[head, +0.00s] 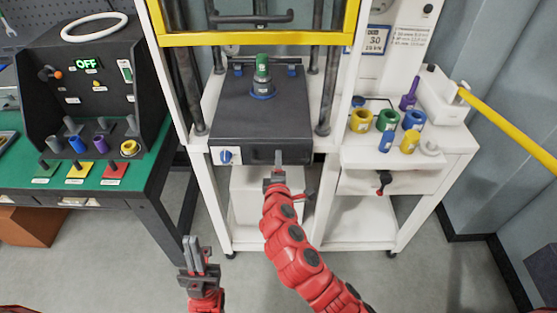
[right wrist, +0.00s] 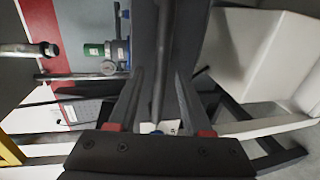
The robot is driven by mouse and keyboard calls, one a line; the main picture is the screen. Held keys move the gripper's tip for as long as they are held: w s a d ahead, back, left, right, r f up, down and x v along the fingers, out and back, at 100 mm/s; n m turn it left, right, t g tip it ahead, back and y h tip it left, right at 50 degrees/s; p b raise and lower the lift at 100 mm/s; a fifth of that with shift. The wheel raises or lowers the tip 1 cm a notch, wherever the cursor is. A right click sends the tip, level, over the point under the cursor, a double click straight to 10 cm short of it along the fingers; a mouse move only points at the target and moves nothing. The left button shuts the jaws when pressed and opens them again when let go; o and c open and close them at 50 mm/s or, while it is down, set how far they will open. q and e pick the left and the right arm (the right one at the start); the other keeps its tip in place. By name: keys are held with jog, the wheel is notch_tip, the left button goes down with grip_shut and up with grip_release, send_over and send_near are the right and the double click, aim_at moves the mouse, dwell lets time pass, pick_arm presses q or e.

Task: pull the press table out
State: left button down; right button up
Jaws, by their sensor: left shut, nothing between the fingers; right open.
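The press table (head: 232,108) is a dark slab inside the white press frame, with a green-topped part (head: 262,66) on a blue base standing on it. A blue-and-white knob (head: 227,157) is on its front face. My right gripper (head: 278,160) is open at the front edge, right of the knob. In the right wrist view, a dark bar-like part (right wrist: 161,50) lies between the open fingers, apparently the table's front handle; I cannot tell if they touch it. My left gripper (head: 193,248) is shut and empty, low in front of the press.
A yellow guard bar (head: 255,39) crosses above the table. Colored cylinders stand on the white side shelf (head: 448,142) at the right. A green bench (head: 128,188) with a black control box (head: 95,70) reading OFF stands at the left. The floor before the press is clear.

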jog(key=shift+w+f, duration=0.15)
jog(key=shift+w, duration=0.5)
grip_shut()
dwell(1.2)
